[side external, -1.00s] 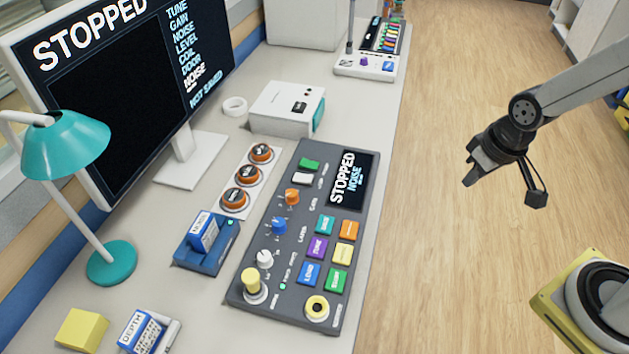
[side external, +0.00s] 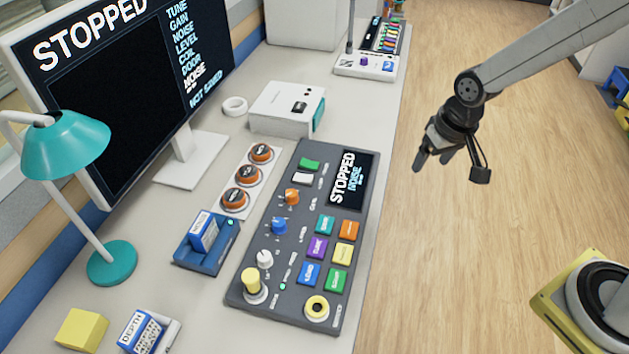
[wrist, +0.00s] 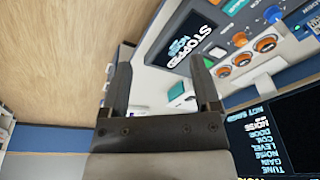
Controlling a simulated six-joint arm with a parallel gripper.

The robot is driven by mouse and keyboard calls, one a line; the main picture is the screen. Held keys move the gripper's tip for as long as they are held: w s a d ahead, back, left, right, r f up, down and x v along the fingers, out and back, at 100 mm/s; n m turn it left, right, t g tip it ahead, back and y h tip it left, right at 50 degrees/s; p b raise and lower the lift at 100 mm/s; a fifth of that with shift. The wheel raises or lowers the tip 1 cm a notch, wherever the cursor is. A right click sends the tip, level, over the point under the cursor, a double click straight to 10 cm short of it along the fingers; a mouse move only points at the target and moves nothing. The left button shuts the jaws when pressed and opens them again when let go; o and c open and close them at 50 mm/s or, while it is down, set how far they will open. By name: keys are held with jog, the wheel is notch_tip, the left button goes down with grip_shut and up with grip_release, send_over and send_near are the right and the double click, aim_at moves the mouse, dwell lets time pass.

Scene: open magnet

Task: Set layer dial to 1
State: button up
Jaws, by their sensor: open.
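The dark grey control panel (side external: 262,316) lies on the desk with its screen reading STOPPED and NOISE. A column of knobs runs down its left part: an orange knob (side external: 292,196), a blue knob (side external: 279,226) and a white knob (side external: 264,258). The small label beside the blue knob looks like LAYER, so it is probably the layer dial; its setting is too small to read. My gripper (side external: 432,163) is open and empty, in the air to the right of the panel and apart from it. In the wrist view my open fingers (wrist: 160,64) show with nothing between them.
Coloured buttons and a tall yellow knob (side external: 251,281) crowd the panel around the dials. Left of it are a blue holder (side external: 215,262) and several orange-rimmed discs on a white strip (side external: 237,211). A monitor (side external: 112,130) and teal lamp (side external: 66,143) stand further left.

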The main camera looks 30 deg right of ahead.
jog(key=w+a+f+m, duration=0.2)
jog(key=w+a, duration=0.4)
jog(key=w, duration=0.2)
jog(key=m+g, duration=0.2)
jog(key=m, duration=0.3)
send_over(279, 222)
jog(key=f, duration=1)
jog(key=shift+d, duration=0.35)
jog(key=shift+a+f, duration=0.3)
jog(key=shift+a, duration=0.1)
jog(key=shift+f, duration=3.85)
